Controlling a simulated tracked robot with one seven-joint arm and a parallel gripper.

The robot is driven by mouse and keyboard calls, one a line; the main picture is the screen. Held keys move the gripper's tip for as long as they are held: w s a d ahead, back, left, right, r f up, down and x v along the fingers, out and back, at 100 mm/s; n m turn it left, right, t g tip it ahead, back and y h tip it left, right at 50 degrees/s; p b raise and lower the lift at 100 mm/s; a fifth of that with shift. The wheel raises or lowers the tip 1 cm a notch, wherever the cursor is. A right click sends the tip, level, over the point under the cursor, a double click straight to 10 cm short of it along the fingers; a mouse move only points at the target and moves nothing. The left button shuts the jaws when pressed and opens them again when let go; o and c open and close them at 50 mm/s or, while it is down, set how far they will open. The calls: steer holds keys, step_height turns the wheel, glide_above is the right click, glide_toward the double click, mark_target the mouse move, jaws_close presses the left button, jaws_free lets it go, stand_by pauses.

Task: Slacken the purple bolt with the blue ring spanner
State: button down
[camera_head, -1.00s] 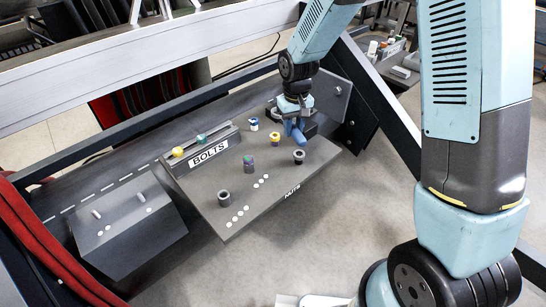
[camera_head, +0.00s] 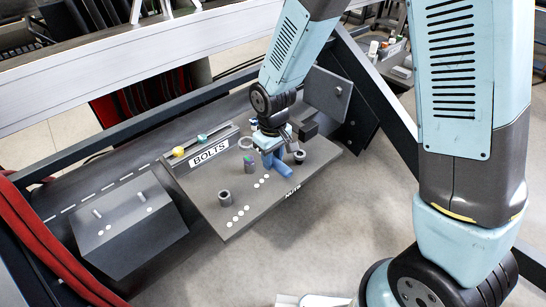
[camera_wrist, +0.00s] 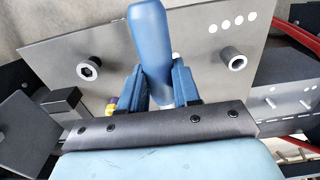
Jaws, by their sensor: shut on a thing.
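My gripper (camera_head: 272,150) is over the right part of the sloped grey board (camera_head: 215,212). It is shut on the blue handle of the ring spanner (camera_head: 280,168), which points down toward the board's NUTS edge. A pale ring (camera_head: 246,143), seemingly the spanner's ring end, shows left of the gripper. In the wrist view the blue handle (camera_wrist: 150,35) stands between the two blue fingers; the ring end is hidden there.
Dark hollow sockets (camera_head: 224,196) and (camera_head: 299,156) stand on the board. A yellow piece (camera_head: 178,152) and a teal piece (camera_head: 202,138) sit on the rail behind the BOLTS label. A grey block with pegs (camera_head: 125,235) is at left. A dark upright plate (camera_head: 328,93) stands behind my gripper.

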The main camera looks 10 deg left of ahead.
steer(key=shift+f, duration=3.75)
stand_by(0.3)
steer(key=shift+w+d, duration=0.15)
steer(key=shift+w, duration=0.05)
steer(key=shift+w+d+n, duration=0.15)
steer(key=shift+w+n, duration=0.05)
steer(key=shift+n, duration=0.2)
steer(key=shift+w+d+n, duration=0.35)
steer(key=shift+w+n, duration=0.15)
steer(key=shift+n, duration=0.1)
stand_by(0.7)
steer(key=shift+w+d, duration=0.1)
steer(key=shift+w, duration=0.05)
steer(key=shift+w+d+n, duration=0.15)
steer(key=shift+w+n, duration=0.15)
steer(key=shift+n, duration=0.1)
steer(key=shift+w+d+n, duration=0.3)
steer(key=shift+w+n, duration=0.45)
steer(key=shift+n, duration=0.15)
stand_by(0.6)
